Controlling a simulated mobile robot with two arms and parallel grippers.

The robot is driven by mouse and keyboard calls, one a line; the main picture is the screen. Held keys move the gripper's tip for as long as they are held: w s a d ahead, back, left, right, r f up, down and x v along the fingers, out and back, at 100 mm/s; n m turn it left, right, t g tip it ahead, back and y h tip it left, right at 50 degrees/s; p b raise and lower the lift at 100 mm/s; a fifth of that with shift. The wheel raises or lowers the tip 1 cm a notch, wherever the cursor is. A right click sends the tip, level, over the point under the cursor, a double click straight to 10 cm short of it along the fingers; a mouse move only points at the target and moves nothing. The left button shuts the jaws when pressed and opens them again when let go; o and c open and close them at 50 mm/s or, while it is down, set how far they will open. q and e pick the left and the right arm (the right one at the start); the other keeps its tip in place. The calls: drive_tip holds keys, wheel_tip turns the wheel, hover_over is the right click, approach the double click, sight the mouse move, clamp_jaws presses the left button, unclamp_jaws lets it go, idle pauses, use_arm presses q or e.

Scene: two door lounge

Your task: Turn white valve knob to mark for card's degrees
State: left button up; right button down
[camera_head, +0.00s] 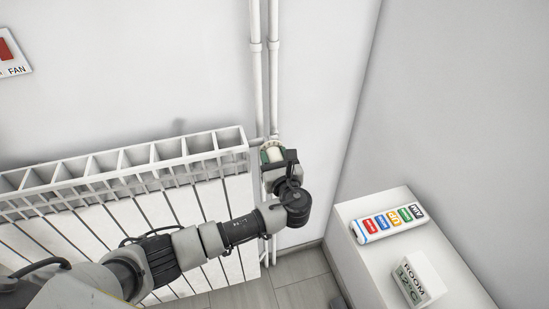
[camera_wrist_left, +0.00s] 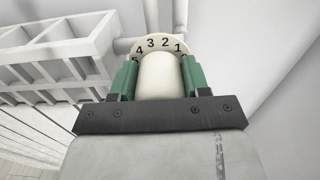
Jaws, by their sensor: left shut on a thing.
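The white valve knob (camera_head: 274,154) sits at the right end of the radiator, by the wall pipes. My left gripper (camera_head: 272,157) is shut on it; in the left wrist view its green fingers (camera_wrist_left: 159,80) press both sides of the knob (camera_wrist_left: 160,76). Behind the knob is a pale dial (camera_wrist_left: 153,43) with the numbers 1, 2, 3, 4 and part of a 5 showing. The rest of the dial and any pointer are hidden. A white card block (camera_head: 420,279) at lower right reads ROOM and what looks like 12°C; the first digit is hard to read. My right gripper is out of view.
The white radiator (camera_head: 120,170) runs left of the valve, with two vertical pipes (camera_head: 265,70) above. A white cabinet (camera_head: 350,215) at right holds a remote-like strip with coloured buttons (camera_head: 389,223). A FAN sign (camera_head: 13,55) hangs at upper left.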

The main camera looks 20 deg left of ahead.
use_arm(q)
drive_tip(key=n+b, duration=0.1)
drive_tip(key=n, duration=0.1)
drive_tip(key=shift+f+n, duration=0.2)
drive_tip(key=shift+n, duration=0.2)
drive_tip(key=n+b, duration=0.1)
drive_tip(key=n, duration=0.1)
drive_tip(key=shift+n, duration=0.4)
drive_tip(key=n+b, duration=0.3)
drive_tip(key=n, duration=0.1)
drive_tip(key=shift+s+f, duration=0.1)
drive_tip(key=shift+f, duration=0.05)
drive_tip(key=n+b, duration=0.5)
drive_tip(key=n, duration=0.1)
drive_tip(key=shift+n+b, duration=0.35)
drive_tip(key=shift+n, duration=0.05)
drive_tip(key=n+b, duration=0.3)
drive_tip(key=shift+n, duration=0.4)
drive_tip(key=shift+n+b, duration=0.7)
drive_tip(key=shift+b, duration=0.05)
drive_tip(key=o, duration=0.9)
drive_tip(key=shift+r, duration=0.25)
